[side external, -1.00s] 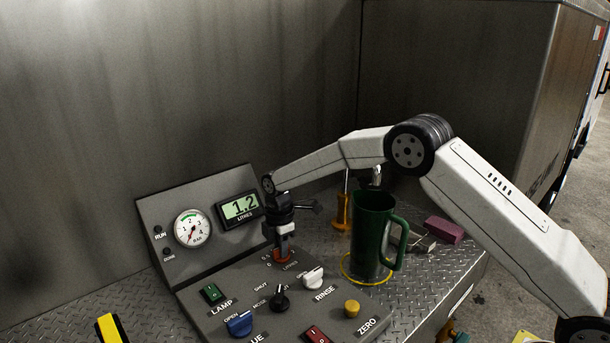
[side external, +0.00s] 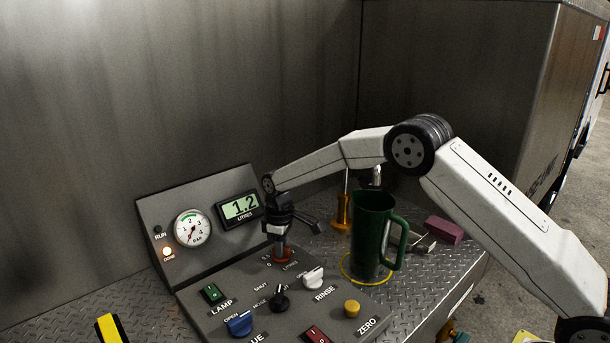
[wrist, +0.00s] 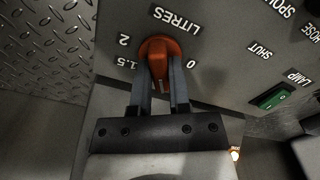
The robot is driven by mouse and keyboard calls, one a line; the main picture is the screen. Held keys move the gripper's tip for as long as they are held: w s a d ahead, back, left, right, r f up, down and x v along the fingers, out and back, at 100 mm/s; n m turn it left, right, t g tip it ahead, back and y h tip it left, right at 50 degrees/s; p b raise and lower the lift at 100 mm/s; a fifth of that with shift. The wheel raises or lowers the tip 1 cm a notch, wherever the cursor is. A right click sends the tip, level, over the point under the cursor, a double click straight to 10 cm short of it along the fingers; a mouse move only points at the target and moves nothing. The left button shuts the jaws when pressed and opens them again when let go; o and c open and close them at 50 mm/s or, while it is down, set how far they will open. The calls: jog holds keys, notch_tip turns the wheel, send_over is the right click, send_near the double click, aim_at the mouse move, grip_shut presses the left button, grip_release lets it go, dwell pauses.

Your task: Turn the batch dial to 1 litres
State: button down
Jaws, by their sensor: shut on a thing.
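The batch dial is an orange-red knob (side external: 283,258) on the sloped control panel, below the word LITRES in the side view. In the wrist view the dial (wrist: 157,47) sits between my fingers, with marks 2, 1.5 and 0 readable around it. The marks between 1.5 and 0 are hidden by my fingers, and I cannot tell exactly where the pointer stands. My gripper (side external: 281,246) points down at the dial and is shut on it; it also shows in the wrist view (wrist: 162,74). The display (side external: 240,207) reads 1.2 litres.
Near the dial are a white rinse knob (side external: 313,277), a black mode knob (side external: 279,298) and a green lamp switch (side external: 212,293). A green jug (side external: 372,237) stands right of the panel.

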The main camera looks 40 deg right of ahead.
jog(key=m, duration=0.6)
jog(key=shift+r, duration=0.1)
dwell(0.3)
jog(key=c, duration=0.6)
grip_release()
jog(key=shift+r, duration=3.9)
